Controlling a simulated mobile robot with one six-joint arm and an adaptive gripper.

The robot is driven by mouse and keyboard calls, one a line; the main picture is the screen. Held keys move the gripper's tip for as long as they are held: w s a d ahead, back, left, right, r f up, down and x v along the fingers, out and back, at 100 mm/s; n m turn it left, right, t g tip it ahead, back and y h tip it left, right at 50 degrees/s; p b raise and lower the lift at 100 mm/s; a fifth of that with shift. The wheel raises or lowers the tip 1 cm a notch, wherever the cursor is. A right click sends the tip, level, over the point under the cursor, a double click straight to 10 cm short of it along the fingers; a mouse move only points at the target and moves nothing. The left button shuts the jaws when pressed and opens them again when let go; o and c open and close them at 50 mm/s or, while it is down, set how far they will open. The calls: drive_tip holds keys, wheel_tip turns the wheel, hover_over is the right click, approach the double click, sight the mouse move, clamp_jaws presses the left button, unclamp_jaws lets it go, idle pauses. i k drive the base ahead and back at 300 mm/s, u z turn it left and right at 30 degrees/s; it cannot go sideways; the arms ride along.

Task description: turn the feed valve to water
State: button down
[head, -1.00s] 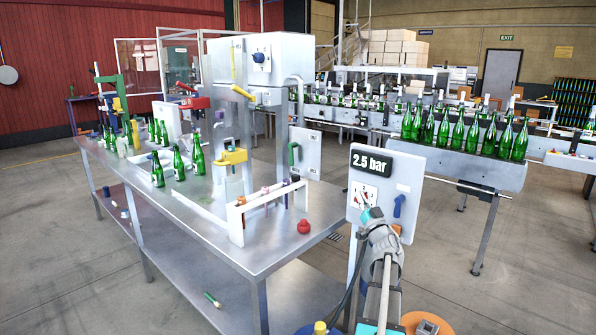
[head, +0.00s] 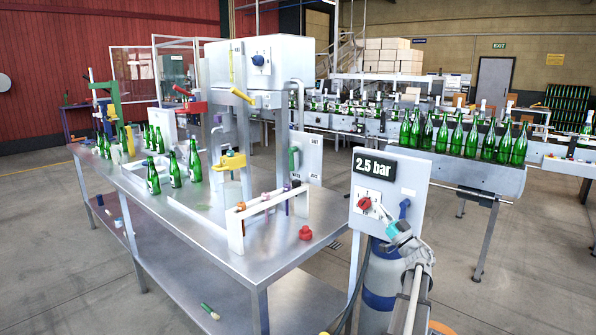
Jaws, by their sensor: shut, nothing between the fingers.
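My gripper (head: 388,220) is shut and empty in front of the grey panel (head: 416,172) with the "2.5 bar" display. A red knob (head: 365,204) on a white dial plate sits just left of the fingers. A blue lever handle (head: 404,208) is on the same panel, just above and right of the gripper, partly hidden by it. I cannot tell whether the gripper touches either one.
A steel bench (head: 190,222) with green bottles (head: 195,160) and a white rail fills the left. A red knob-like piece (head: 305,233) lies near its right edge. A gas cylinder (head: 382,285) stands below the panel. A conveyor with bottles runs behind.

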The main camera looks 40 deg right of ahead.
sight(292, 150)
drive_tip(key=i, duration=0.9)
